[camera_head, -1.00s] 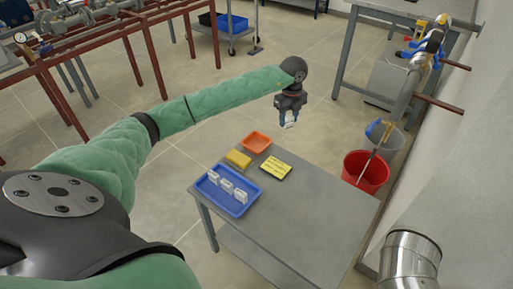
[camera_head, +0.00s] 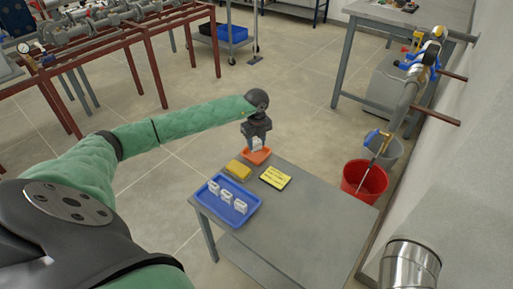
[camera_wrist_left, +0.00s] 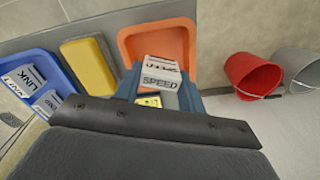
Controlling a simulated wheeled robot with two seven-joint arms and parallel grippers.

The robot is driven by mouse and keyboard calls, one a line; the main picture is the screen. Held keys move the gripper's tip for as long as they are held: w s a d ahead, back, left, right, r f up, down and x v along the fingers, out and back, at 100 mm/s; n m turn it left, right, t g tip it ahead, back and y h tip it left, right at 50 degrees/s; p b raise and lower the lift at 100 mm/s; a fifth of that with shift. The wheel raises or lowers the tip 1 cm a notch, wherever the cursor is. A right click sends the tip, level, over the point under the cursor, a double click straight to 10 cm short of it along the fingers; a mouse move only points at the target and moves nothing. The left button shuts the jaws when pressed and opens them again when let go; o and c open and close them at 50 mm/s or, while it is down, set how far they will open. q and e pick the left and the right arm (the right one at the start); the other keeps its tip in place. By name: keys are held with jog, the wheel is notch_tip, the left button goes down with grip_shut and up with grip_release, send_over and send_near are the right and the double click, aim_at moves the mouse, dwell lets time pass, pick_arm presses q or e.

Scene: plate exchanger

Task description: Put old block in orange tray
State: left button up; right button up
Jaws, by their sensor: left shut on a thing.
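My left gripper (camera_head: 257,140) is shut on a white block (camera_wrist_left: 158,73) whose face reads "SPEED" in the wrist view. It holds the block over the orange tray (camera_head: 259,159) at the table's far left corner. In the wrist view the orange tray (camera_wrist_left: 150,40) lies behind and below the block, and its visible floor is empty. From the head view I cannot tell exactly how high the block is above the tray. My right gripper is not in view.
A blue tray (camera_head: 214,205) with 3 white blocks sits at the table's (camera_head: 310,215) near left. A yellow item (camera_head: 238,170) and a yellow label card (camera_head: 275,178) lie between the trays. A red bucket (camera_head: 364,181) stands beyond the table. The table's right side is clear.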

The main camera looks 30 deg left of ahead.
aim_at(256, 150)
pick_arm(q)
notch_tip(256, 150, down, 2)
jog(key=shift+f, duration=0.55)
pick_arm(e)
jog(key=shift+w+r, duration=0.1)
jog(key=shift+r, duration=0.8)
pick_arm(q)
jog(key=shift+f, duration=0.15)
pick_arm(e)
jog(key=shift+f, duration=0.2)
pick_arm(q)
jog(key=o, duration=0.7)
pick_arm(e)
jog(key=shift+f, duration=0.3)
